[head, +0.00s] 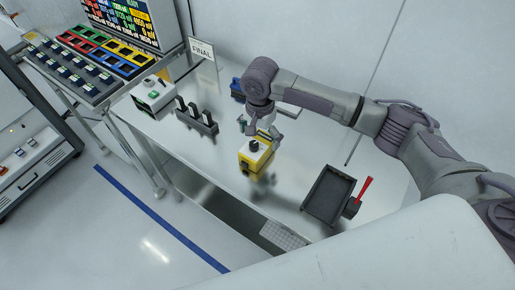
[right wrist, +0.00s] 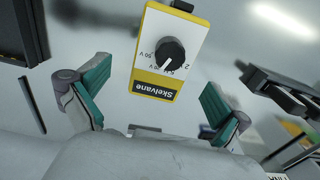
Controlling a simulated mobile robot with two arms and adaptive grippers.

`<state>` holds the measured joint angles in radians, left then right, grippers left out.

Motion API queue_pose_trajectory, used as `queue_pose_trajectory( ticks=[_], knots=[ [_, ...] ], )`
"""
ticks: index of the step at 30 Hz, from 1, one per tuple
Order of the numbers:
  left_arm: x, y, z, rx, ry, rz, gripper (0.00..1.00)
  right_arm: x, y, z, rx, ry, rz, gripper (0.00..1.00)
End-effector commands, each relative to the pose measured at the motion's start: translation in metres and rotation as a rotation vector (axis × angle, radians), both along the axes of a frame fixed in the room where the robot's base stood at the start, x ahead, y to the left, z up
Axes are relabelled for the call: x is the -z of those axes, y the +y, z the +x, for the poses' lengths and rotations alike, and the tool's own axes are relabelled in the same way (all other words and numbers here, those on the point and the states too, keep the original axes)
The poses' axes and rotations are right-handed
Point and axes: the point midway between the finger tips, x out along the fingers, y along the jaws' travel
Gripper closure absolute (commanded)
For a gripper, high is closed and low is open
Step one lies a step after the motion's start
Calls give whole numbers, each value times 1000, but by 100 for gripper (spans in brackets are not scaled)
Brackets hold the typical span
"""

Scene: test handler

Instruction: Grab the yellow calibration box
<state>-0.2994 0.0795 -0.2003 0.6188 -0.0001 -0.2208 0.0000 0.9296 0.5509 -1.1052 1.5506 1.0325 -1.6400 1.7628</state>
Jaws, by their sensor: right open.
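The yellow calibration box (head: 256,155) stands on the metal table, with a white top and a black knob. In the right wrist view the box (right wrist: 153,88) shows its label "Skelvane" and its dial, between and beyond my fingers. My right gripper (head: 262,130) is above and just behind the box in the head view. In the right wrist view my right gripper (right wrist: 158,100) is open, with green-padded fingers spread on either side and nothing between the pads that I can see held. My left gripper is not in view.
A dark tray (head: 318,208) with a red-handled part (head: 364,190) is at the table's right. A black slotted rack (head: 197,118) and a white-green device (head: 153,96) stand to the left. A "FINAL" sign (head: 201,50) is behind. Table around the box is clear.

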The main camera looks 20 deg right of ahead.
Motion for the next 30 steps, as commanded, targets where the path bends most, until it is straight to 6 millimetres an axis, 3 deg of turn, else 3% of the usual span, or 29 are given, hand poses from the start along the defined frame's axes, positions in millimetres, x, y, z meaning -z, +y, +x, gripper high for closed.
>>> queue_pose_trajectory(
  ticks=[9,18,30],
  knots=[
    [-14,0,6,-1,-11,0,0,42,4,-1,-1,2,-1,0],
    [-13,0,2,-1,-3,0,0,47,4,-1,-2,0,-1,2],
    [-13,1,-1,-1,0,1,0,47,4,-1,-2,0,-1,68]
  ],
)
